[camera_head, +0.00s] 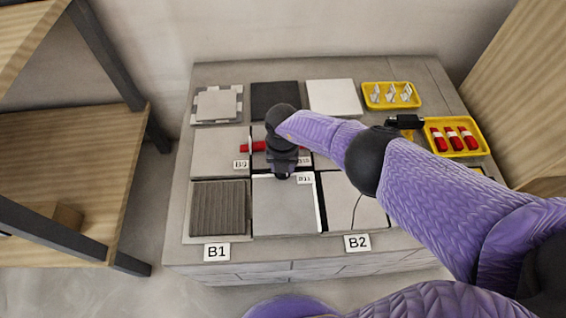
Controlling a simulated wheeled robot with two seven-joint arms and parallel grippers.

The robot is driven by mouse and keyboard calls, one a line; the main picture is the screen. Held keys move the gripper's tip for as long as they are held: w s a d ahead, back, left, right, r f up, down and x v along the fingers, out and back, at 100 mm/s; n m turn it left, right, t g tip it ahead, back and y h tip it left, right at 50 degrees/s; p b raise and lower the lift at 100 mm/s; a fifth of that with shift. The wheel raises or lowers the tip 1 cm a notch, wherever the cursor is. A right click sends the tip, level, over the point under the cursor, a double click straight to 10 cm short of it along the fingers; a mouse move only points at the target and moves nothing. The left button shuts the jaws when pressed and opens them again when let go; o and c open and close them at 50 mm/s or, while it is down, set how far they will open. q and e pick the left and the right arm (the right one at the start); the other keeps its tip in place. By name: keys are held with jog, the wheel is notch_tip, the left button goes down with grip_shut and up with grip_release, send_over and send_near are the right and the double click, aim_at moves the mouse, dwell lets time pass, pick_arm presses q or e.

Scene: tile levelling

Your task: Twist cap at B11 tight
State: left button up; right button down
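My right arm comes in from the right, and its dark gripper (283,174) points down over the joint between the middle and front tile rows, just left of the B11 label (305,179). The wrist hides most of what is under it, and I cannot make out a cap at B11 or whether the fingers are open or shut. Red parts (258,146) show behind the wrist, near the B9 label (241,164) and the B10 label (304,161). My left gripper is not in view.
Grey, dark and white tiles lie in rows on a grey block table (420,240). A yellow tray of white clips (391,95) and a yellow tray of red pieces (453,137) stand at the right, with a black tool (404,121) beside them. A wooden shelf (70,160) stands left.

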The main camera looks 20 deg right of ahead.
jog(key=m, duration=0.4)
jog(key=shift+m+p, duration=0.3)
jog(key=m, duration=0.7)
jog(key=shift+m, duration=2.3)
jog(key=shift+c, duration=1.3)
grip_release()
